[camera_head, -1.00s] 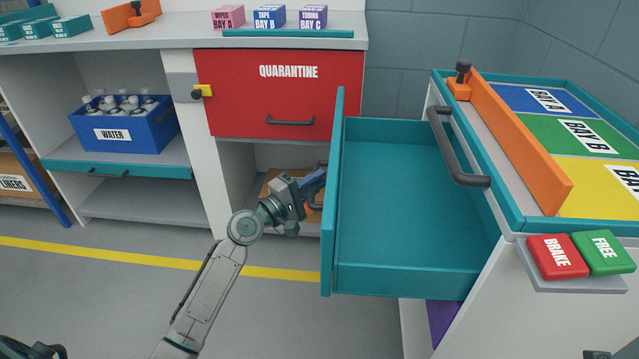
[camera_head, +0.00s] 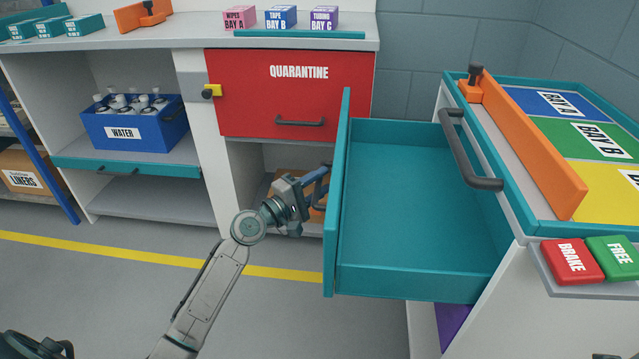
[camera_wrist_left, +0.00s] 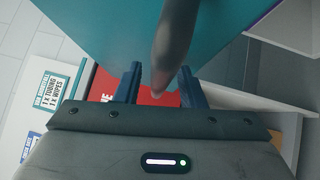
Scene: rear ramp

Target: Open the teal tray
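The teal tray (camera_head: 420,282) is a deep drawer pulled out to the left from the white cart on the right. It looks empty. Its upright front panel (camera_head: 337,225) faces left and carries a dark bar handle (camera_head: 322,200), partly hidden behind my gripper. My left gripper (camera_head: 318,188) is at this handle. In the left wrist view the dark handle (camera_wrist_left: 172,50) runs between the two blue fingers (camera_wrist_left: 160,85). Red background shows in a gap beside the handle, so the fingers look open around it. My right gripper is not in view.
A cart top with coloured bays (camera_head: 560,137), an orange divider (camera_head: 525,150) and a dark handle (camera_head: 470,155) is at right. Brake (camera_head: 572,262) and free (camera_head: 612,252) buttons sit at its corner. Behind stand a red quarantine drawer (camera_head: 290,100) and blue water crate (camera_head: 135,135). Floor at left is clear.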

